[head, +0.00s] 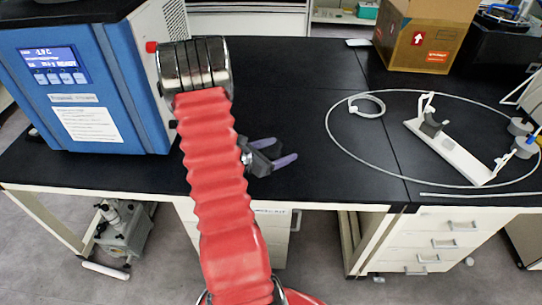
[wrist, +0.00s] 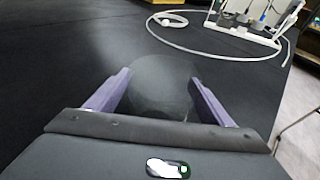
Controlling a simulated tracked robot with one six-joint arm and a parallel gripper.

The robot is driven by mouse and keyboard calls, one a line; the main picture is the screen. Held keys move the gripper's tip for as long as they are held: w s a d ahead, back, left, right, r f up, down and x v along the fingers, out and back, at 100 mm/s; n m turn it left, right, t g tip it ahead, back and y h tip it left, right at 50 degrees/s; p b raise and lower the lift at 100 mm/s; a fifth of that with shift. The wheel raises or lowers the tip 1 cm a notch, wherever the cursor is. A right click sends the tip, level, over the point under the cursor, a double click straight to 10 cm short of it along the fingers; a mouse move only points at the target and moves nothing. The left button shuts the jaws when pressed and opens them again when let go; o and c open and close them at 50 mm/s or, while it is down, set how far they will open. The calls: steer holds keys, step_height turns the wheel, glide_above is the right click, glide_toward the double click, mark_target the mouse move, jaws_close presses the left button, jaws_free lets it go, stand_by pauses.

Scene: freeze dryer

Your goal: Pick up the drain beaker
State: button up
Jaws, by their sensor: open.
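My gripper (head: 277,152) is open over the black bench top, with its two purple fingers apart and pointing right. In the wrist view the fingers of my gripper (wrist: 159,98) stand on either side of a faint, grey, see-through rounded shape, which looks like the drain beaker (wrist: 160,82). No gap or contact between the fingers and this shape can be made out for certain. In the head view I cannot make out the beaker; my red arm and gripper cover part of the bench there.
The blue freeze dryer (head: 128,85) with a lit display stands at the left. A white hose (head: 335,140) loops on the bench at the right, around a white stand (head: 455,155). A cardboard box (head: 425,35) stands at the back right. The black bench (head: 300,90) is clear behind my gripper.

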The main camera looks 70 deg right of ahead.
steer(key=shift+c, duration=0.3)
steer(key=c, duration=1.1)
steer(key=shift+r, duration=0.1)
steer(key=shift+r, duration=4.95)
